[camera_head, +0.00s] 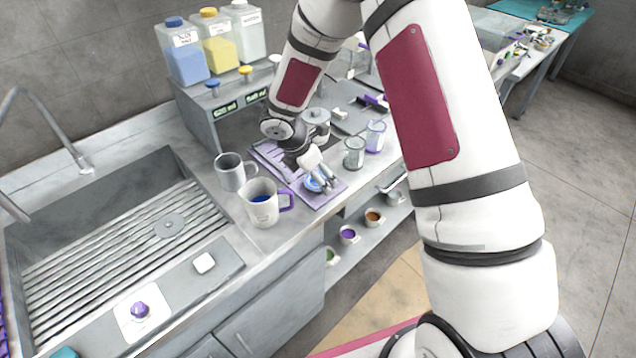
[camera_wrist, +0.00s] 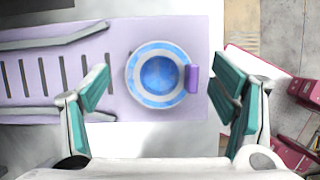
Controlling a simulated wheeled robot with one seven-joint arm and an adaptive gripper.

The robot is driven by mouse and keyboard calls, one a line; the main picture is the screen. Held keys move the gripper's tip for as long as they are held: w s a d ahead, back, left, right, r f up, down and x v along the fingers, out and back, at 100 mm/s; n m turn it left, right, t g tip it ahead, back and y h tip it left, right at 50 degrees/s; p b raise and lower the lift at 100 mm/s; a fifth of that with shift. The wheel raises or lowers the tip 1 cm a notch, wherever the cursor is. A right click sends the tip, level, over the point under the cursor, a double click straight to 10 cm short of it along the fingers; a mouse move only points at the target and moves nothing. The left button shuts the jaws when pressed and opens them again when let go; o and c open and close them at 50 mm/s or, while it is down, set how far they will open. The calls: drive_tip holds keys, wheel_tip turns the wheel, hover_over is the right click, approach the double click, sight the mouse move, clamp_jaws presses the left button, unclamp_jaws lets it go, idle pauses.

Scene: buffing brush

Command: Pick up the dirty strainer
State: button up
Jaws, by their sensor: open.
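A round blue-and-white piece with a purple tab, which looks like the strainer (camera_wrist: 160,75), lies on a lavender slotted tray (camera_wrist: 120,40). I cannot tell how dirty it is. In the head view the strainer (camera_head: 312,184) shows at the tray's front end, partly hidden by my gripper. My gripper (camera_head: 321,176) is over it, with nothing between its fingers. In the wrist view the green-padded fingers are spread wide, one on each side of the strainer and apart from it.
A grey mug (camera_head: 230,172) and a white mug (camera_head: 262,205) with a purple handle stand left of the tray. Two glass cups (camera_head: 354,153) (camera_head: 376,136) stand to its right. A sink (camera_head: 100,180) is at the left. Small bowls (camera_head: 348,236) sit on the shelf below.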

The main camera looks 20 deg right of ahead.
drive_tip(key=shift+w+d+f, duration=0.1)
drive_tip(key=shift+d+f, duration=0.05)
drive_tip(key=shift+f, duration=0.2)
drive_tip(key=c, duration=1.1)
